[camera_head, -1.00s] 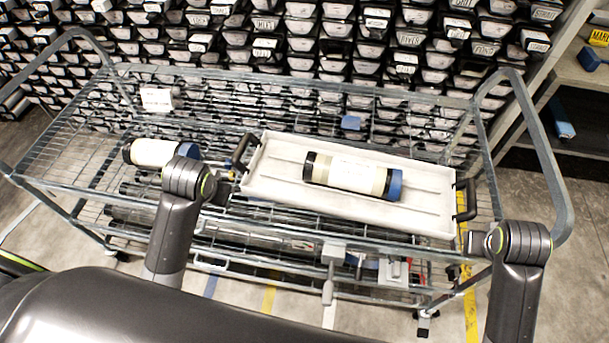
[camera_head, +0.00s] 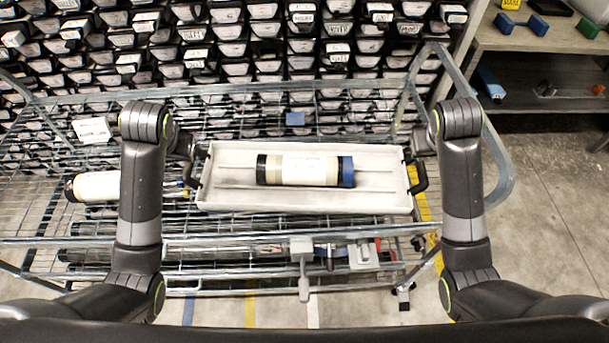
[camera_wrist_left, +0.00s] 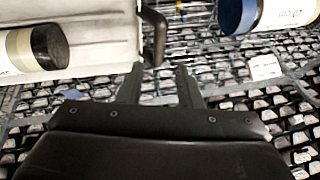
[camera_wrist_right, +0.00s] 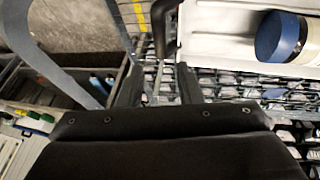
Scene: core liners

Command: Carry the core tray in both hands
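The white core tray (camera_head: 380,202) lies level on top of the wire cart, with a black handle at each end. A cream core liner (camera_head: 310,170) with a black end and a blue end lies in it. My left gripper (camera_wrist_left: 158,80) is open at the left handle (camera_wrist_left: 154,38), whose lower end reaches to the gap between the fingertips. My right gripper (camera_wrist_right: 160,80) is open at the right handle (camera_wrist_right: 161,30), which hangs down to the gap between its fingertips. Neither gripper is closed on a handle. In the head view the arms partly hide both grippers.
The wire cart (camera_head: 240,240) has raised end rails. Another liner (camera_head: 95,187) and a white label card (camera_head: 92,130) are on its left part. A wall of labelled core boxes (camera_head: 270,60) stands behind. A shelf (camera_head: 540,42) is at the right, with bare floor (camera_head: 540,200) before it.

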